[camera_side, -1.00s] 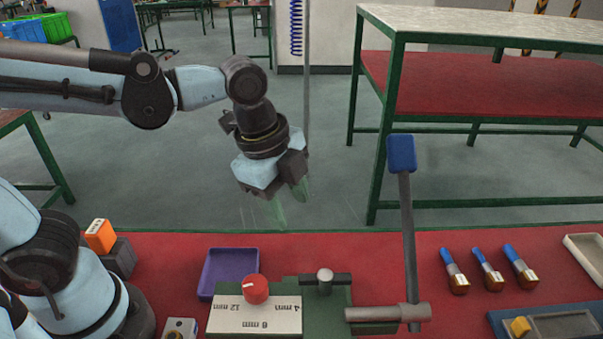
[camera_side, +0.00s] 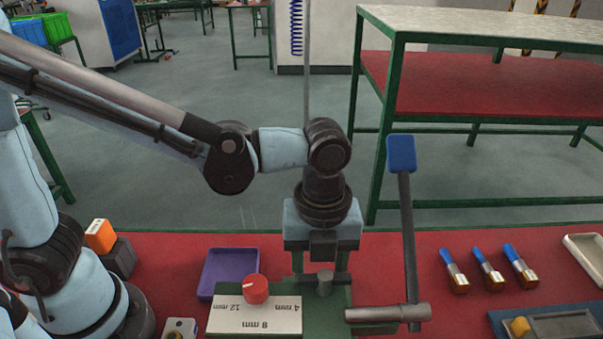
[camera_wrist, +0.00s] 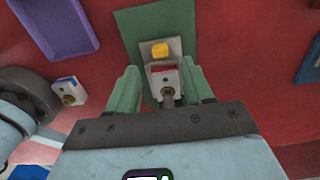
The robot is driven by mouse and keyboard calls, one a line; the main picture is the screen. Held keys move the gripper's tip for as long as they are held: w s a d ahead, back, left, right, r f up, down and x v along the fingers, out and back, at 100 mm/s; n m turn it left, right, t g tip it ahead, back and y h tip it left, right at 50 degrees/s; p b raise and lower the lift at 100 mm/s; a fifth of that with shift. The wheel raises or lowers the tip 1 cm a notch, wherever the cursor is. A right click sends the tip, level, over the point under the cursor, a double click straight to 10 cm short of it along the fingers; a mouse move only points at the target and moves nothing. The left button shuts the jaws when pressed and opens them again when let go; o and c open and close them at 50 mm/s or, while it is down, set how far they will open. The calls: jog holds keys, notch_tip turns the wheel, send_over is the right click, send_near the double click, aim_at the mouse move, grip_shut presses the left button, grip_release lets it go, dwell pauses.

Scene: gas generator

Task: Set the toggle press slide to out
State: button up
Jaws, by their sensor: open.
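The toggle press has a green base (camera_side: 340,299) on the red bench in the side view. A short grey upright pin (camera_side: 325,284) stands on it, probably the slide's knob. A long lever (camera_side: 408,235) with a blue handle stands upright at its right. My gripper (camera_side: 325,268) points down over the pin, open and empty, its green fingers on either side of the pin. In the wrist view my gripper (camera_wrist: 163,82) has its fingers apart, with a pale block and a dark pin (camera_wrist: 168,97) between them. Contact with the pin cannot be told.
A scale plate (camera_side: 255,318) with a red knob (camera_side: 256,289) and a purple tray (camera_side: 229,268) lie left of the pin. Several blue-handled brushes (camera_side: 488,269) lie to the right. An orange block (camera_side: 100,236) sits near my base.

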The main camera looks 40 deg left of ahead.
jog(key=shift+f, duration=3.15)
grip_shut()
